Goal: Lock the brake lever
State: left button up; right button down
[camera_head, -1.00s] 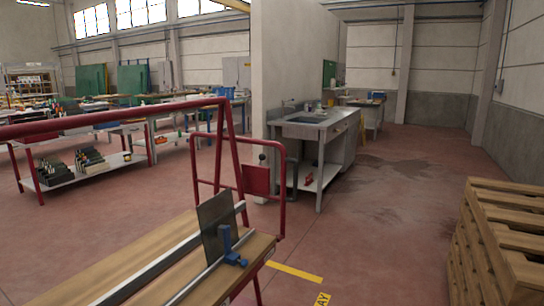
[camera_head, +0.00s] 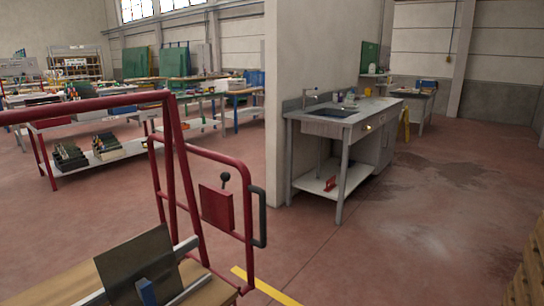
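A small dark lever with a round black knob (camera_head: 224,177) stands up at the top of a red plate (camera_head: 217,207). The plate sits inside the red tubular end frame (camera_head: 190,150) of a cart or rack in the left foreground. I take this to be the brake lever; it looks upright, but whether it is locked cannot be told. A dark grey handle (camera_head: 262,218) is on the right side of the frame. Neither of my grippers is in view.
A sink bench (camera_head: 325,130) stands by the wall beyond. Wooden pallets (camera_head: 527,270) are at the right edge. The floor between is open.

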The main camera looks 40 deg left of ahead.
aim_at(226, 176)
jog(key=i, duration=1.55)
jog(key=u, duration=3)
